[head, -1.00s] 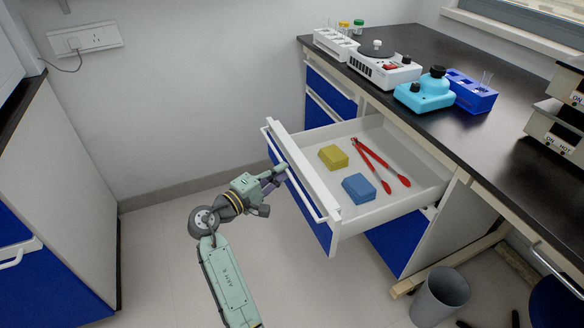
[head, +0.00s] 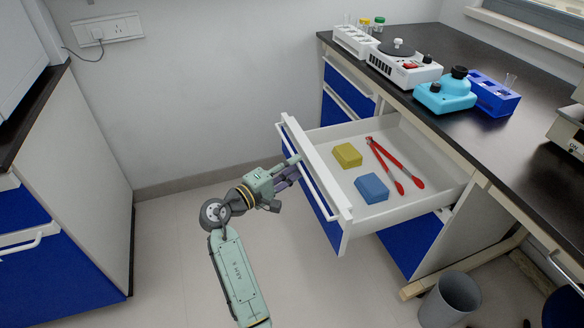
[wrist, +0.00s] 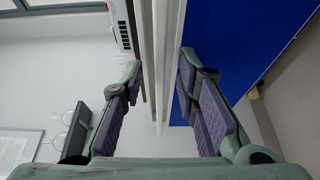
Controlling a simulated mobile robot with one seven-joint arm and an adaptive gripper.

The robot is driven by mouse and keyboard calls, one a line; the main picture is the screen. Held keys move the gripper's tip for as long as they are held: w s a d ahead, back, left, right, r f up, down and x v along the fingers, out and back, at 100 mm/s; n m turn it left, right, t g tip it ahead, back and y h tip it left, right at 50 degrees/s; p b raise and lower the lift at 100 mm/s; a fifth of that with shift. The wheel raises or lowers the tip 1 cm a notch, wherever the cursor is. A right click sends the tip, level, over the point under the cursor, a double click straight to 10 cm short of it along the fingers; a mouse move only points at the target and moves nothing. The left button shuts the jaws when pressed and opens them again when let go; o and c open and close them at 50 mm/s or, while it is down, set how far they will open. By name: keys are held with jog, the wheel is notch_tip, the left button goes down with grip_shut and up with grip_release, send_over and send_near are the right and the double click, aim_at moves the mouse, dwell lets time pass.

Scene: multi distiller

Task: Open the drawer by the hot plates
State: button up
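The drawer (head: 410,198) below the bench with the hot plates stands far open in the head view. It has a white box, a blue front and a long white handle (head: 318,195). My gripper (head: 294,168) is at the drawer's front, near its far end. In the wrist view, the two purple-padded fingers of my gripper (wrist: 160,85) are spread apart on either side of white rails beside the blue drawer front (wrist: 235,50). Contact with the handle cannot be told. A white hot-plate unit (head: 404,66) and a blue one (head: 445,95) stand on the bench.
The drawer holds a yellow block (head: 347,155), a blue block (head: 371,187) and red tongs (head: 395,165). A grey bin (head: 450,298) stands on the floor at lower right. Another cabinet (head: 85,190) is at left. The floor between is clear.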

jog(key=v, duration=1.2)
jog(key=shift+s, duration=0.1)
